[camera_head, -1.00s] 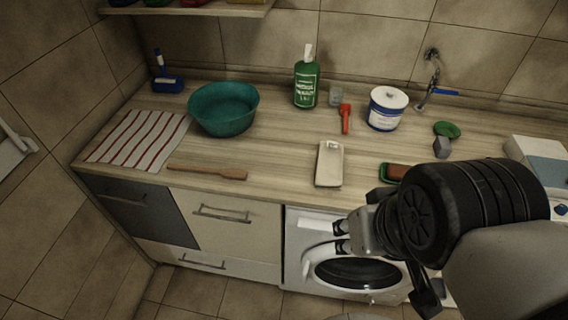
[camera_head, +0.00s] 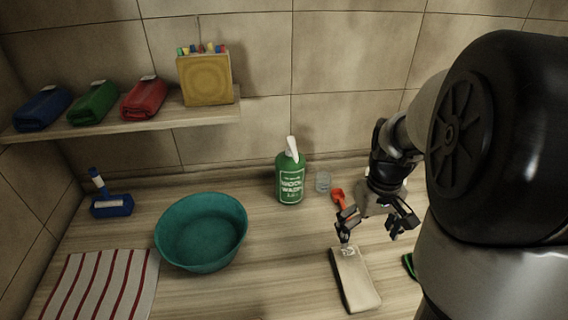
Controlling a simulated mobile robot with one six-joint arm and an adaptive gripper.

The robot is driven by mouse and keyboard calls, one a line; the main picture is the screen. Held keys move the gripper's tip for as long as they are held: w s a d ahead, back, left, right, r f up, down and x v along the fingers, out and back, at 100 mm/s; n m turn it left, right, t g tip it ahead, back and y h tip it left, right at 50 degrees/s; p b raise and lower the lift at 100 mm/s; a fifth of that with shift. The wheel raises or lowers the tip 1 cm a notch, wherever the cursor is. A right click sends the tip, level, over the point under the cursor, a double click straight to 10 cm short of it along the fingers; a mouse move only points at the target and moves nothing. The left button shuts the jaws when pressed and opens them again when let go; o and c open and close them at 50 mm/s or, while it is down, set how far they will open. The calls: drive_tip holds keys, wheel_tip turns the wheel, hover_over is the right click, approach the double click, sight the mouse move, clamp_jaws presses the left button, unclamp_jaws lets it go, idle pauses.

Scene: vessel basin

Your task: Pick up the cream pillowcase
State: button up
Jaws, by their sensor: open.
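The cream pillowcase (camera_head: 356,284) is a flat, folded rectangle with a pale tag at its far end. It lies on the wooden counter at the lower right of the head view. My gripper (camera_head: 369,234) is open, with its fingers spread and pointing down. It is above and around the far end of the pillowcase, with its left finger in front of the tag end in the picture. I cannot tell whether that finger touches the cloth. Nothing is between the fingers.
A teal basin (camera_head: 202,232), green wool-wash bottle (camera_head: 290,178), glass (camera_head: 323,181) and red-orange tool (camera_head: 338,196) stand left of my gripper. A striped cloth (camera_head: 102,284) and blue brush (camera_head: 110,204) lie farther left. A shelf (camera_head: 150,123) holds folded cloths. Counter between basin and pillowcase is clear.

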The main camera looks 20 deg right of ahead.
drive_tip(key=b, duration=0.4)
hover_over(355, 271)
drive_tip(key=f, duration=1.1)
drive_tip(key=shift+s+d+f, duration=0.15)
drive_tip(key=shift+s+f, duration=0.05)
drive_tip(key=shift+w+f+b, duration=0.2)
drive_tip(key=shift+f+b, duration=1.2)
drive_tip(key=shift+f, duration=1.75)
drive_tip(key=shift+r, duration=0.1)
drive_tip(key=shift+c, duration=0.4)
drive_tip(key=c, duration=1.2)
